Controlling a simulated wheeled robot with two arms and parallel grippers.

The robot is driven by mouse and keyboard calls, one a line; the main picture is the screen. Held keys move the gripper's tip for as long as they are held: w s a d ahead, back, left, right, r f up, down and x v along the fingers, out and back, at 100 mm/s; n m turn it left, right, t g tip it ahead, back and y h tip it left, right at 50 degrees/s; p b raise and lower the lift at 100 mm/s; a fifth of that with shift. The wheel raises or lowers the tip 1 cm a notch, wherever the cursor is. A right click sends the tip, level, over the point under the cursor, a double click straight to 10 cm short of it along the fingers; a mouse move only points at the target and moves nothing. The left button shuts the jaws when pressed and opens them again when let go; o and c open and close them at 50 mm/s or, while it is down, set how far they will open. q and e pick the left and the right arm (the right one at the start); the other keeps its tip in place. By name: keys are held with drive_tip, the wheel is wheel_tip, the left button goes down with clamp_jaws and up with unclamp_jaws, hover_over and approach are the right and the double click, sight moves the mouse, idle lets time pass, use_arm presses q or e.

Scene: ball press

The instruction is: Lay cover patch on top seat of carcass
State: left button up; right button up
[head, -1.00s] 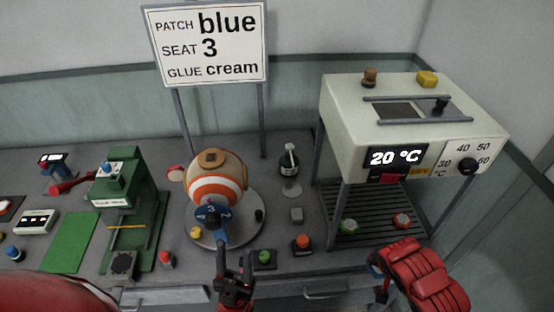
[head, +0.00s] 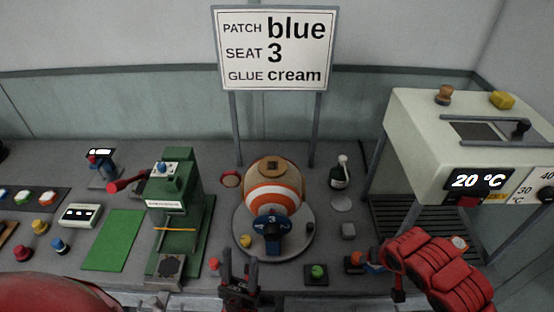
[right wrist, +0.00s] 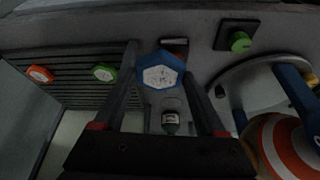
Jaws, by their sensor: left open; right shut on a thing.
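The carcass (head: 286,182), a ball with orange and white bands and a tan top, stands on a grey round plate (head: 302,240). A dark square seat (head: 272,165) shows on its top. A blue numbered part (head: 270,224) is at its front. My right gripper (right wrist: 160,82) is shut on a blue hexagonal cover patch (right wrist: 160,72) with a pale marked face. The patch also shows in the head view (head: 374,267), right of the carcass and lower in the picture, apart from it. My left gripper (head: 240,281) is open and empty, in front of the round plate.
A sign (head: 275,48) reads patch blue, seat 3, glue cream. A green press (head: 178,205) stands left of the carcass. A white heater box (head: 430,130) reading 20 °C stands right.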

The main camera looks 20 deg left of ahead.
drive_tip(key=s+a+r+n+g+y+p, duration=0.1)
drive_tip(key=a+r+n+p, duration=0.35)
drive_tip(key=a+r, duration=0.7)
drive_tip(key=s+a+r+n+y+p, duration=0.25)
drive_tip(key=a+r+p, duration=0.25)
drive_tip(key=a+r, duration=0.7)
drive_tip(key=b, duration=0.2)
approach(272, 164)
drive_tip(key=shift+w+a+f+n+h, duration=0.15)
drive_tip(key=shift+a+f+h, duration=0.1)
drive_tip(key=shift+a+f, duration=0.2)
drive_tip(key=shift+w+a+f+n+h, duration=0.2)
drive_tip(key=shift+a+f, duration=0.15)
drive_tip(key=shift+a, duration=0.15)
drive_tip(key=shift+w+a+f, duration=0.1)
drive_tip(key=shift+w+a, duration=0.15)
drive_tip(key=shift+w, duration=0.25)
wheel_tip(272, 164, down, 3)
drive_tip(key=p, duration=0.2)
drive_tip(key=shift+f+p, duration=0.15)
drive_tip(key=shift+p, duration=0.2)
drive_tip(key=shift+f, duration=0.15)
